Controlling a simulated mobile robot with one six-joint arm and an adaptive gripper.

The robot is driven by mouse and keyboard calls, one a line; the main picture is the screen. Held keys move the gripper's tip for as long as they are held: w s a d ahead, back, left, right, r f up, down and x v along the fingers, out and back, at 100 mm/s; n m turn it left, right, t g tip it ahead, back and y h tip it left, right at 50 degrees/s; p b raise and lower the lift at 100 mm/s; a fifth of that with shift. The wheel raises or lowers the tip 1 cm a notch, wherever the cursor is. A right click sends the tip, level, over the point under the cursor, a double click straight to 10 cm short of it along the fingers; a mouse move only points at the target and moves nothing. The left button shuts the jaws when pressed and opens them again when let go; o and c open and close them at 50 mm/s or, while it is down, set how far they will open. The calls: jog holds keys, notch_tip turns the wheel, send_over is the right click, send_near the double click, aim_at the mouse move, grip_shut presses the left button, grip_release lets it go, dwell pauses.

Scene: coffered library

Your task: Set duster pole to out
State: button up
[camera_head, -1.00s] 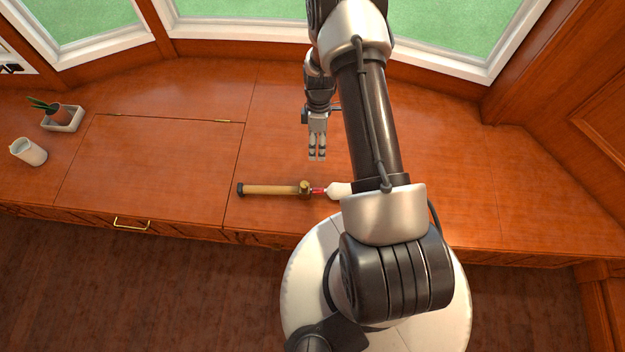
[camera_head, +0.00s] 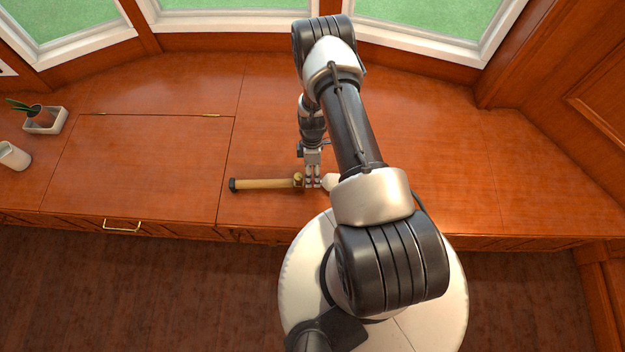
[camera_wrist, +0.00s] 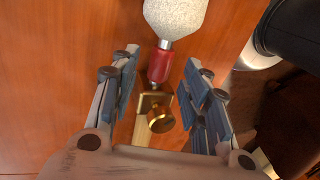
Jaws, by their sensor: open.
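The duster pole (camera_head: 262,184) lies flat on the wooden bench top, with a tan wooden handle and a dark cap at its left end. A brass collar with a round knob (camera_wrist: 161,119) sits at the handle's right end. Beyond it are a red section (camera_wrist: 160,64) on a thin metal rod and a white fluffy head (camera_wrist: 176,16). Only a short length of metal rod shows. My gripper (camera_head: 313,186) is open over the red section and collar. In the wrist view its fingers (camera_wrist: 158,90) stand on either side of the pole, apart from it.
A potted plant in a white tray (camera_head: 46,121) and a white cup (camera_head: 13,156) stand at the far left. A hinged panel (camera_head: 140,160) with a brass handle (camera_head: 122,225) below lies left of the pole. The bench right of my arm is clear.

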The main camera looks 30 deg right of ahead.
jog(key=shift+x, duration=1.35)
jog(key=shift+c, duration=0.2)
grip_shut()
